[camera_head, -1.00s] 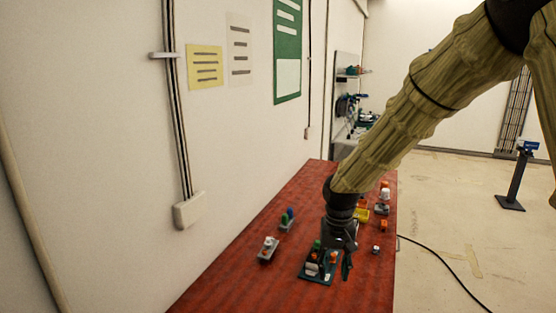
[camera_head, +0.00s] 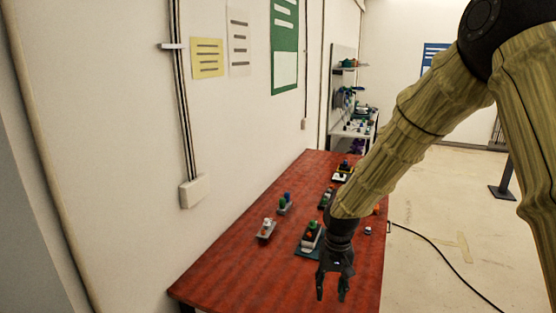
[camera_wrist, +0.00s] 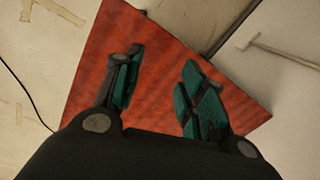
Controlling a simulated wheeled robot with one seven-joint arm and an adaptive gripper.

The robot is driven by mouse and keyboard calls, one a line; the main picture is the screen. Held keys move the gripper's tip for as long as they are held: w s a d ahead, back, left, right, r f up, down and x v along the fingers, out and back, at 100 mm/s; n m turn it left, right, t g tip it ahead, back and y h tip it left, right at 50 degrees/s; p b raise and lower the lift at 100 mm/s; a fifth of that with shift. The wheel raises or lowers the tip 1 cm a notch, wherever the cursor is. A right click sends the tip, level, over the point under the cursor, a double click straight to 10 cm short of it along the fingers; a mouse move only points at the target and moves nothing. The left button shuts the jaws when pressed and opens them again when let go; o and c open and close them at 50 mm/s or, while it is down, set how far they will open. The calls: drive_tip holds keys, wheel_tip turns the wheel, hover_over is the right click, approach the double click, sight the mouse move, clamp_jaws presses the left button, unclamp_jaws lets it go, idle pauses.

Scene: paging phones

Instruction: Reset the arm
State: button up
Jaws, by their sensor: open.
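My gripper (camera_head: 334,287) is open and empty, with its fingers pointing down over the near right part of the red table (camera_head: 225,268). In the wrist view my gripper (camera_wrist: 160,88) shows two spread fingers with green pads, and only bare red table (camera_wrist: 165,65) between them. In the head view the gripper is in front of a dark green base (camera_head: 305,252) with small white, orange and green parts on it, and partly covers it.
A grey tray (camera_head: 264,236) with white and orange pieces and a holder with green and blue pieces (camera_head: 284,206) stand at the left. More small items, including a yellow-edged one (camera_head: 341,177), stand further back. A cable (camera_head: 445,268) lies on the floor at right.

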drive_tip(key=s+d+f+b, duration=0.1)
drive_tip(key=s+f+b, duration=0.1)
drive_tip(key=s+f, duration=0.6)
drive_tip(key=s+d+f+y+b, duration=0.1)
drive_tip(key=s+f, duration=0.3)
drive_tip(key=f, duration=0.8)
drive_tip(key=s+d+f+b, duration=0.1)
drive_tip(key=s+f+b, duration=0.1)
drive_tip(key=s+f, duration=0.65)
drive_tip(key=s+d+f+b, duration=0.2)
drive_tip(key=s+f, duration=0.4)
drive_tip(key=s, duration=0.3)
drive_tip(key=s+d+f+h+b, duration=0.1)
drive_tip(key=s+d+f+b, duration=0.1)
drive_tip(key=s+f, duration=0.4)
drive_tip(key=s+d, duration=0.1)
drive_tip(key=s, duration=0.2)
drive_tip(key=shift+d+f+n, duration=0.15)
drive_tip(key=shift+f+n, duration=0.15)
drive_tip(key=shift+f, duration=0.1)
drive_tip(key=shift+s, duration=0.1)
drive_tip(key=shift+c, duration=0.5)
